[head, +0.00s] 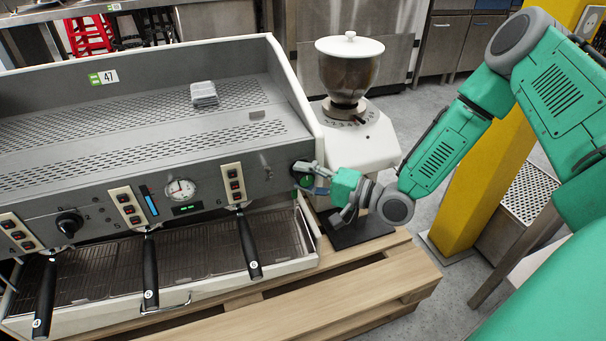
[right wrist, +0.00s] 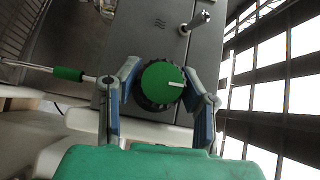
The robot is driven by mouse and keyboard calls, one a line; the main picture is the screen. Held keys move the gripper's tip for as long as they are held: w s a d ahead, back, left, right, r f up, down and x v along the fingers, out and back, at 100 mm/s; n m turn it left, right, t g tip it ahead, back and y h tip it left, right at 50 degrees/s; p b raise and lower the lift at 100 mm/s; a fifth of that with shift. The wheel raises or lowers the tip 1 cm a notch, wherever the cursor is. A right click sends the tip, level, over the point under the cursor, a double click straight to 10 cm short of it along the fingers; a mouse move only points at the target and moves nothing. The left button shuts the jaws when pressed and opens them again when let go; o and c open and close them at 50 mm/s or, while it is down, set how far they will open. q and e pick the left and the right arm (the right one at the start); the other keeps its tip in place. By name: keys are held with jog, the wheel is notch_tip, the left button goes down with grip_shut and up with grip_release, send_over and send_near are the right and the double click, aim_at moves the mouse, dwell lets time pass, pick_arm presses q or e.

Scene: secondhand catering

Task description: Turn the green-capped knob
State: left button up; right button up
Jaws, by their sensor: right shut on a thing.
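The green-capped knob (right wrist: 161,84) is a black ribbed dial with a green face and a white pointer line, on the grey front panel of the espresso machine. In the right wrist view my right gripper (right wrist: 165,92) has a finger on each side of it, shut on its rim. The white line points to the right in that view. In the head view the knob (head: 306,180) is partly hidden behind my right gripper (head: 308,172), at the machine's right end. My left gripper is in neither view.
The espresso machine (head: 150,195) has several black-handled portafilters along its front. A black knob (head: 69,223) is at the left of its panel. A steam lever (right wrist: 201,19) and a green-sleeved wand (right wrist: 68,74) flank the green knob. A grinder (head: 352,135) stands behind my right gripper. A yellow post (head: 480,170) is near my right arm.

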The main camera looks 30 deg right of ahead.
jog(key=n+g+h+p, duration=0.2)
jog(key=h+p, duration=0.1)
jog(key=p, duration=0.3)
jog(key=n+g+h+p, duration=0.2)
jog(key=n+h+p, duration=0.1)
jog(key=p, duration=0.3)
jog(key=shift+d+r+n+g+p, duration=0.1)
jog(key=shift+n+g+p, duration=0.2)
jog(key=shift+p, duration=0.1)
jog(key=n+h+p, duration=0.1)
jog(key=h+p, duration=0.1)
jog(key=shift+g+p, duration=0.3)
jog(key=shift+g, duration=0.1)
jog(key=shift+n+h+p, duration=0.7)
jog(key=shift+h, duration=0.5)
jog(key=shift+g, duration=0.4)
jog(key=o, duration=1.2)
jog(key=shift+c, duration=0.2)
jog(key=shift+f, duration=0.2)
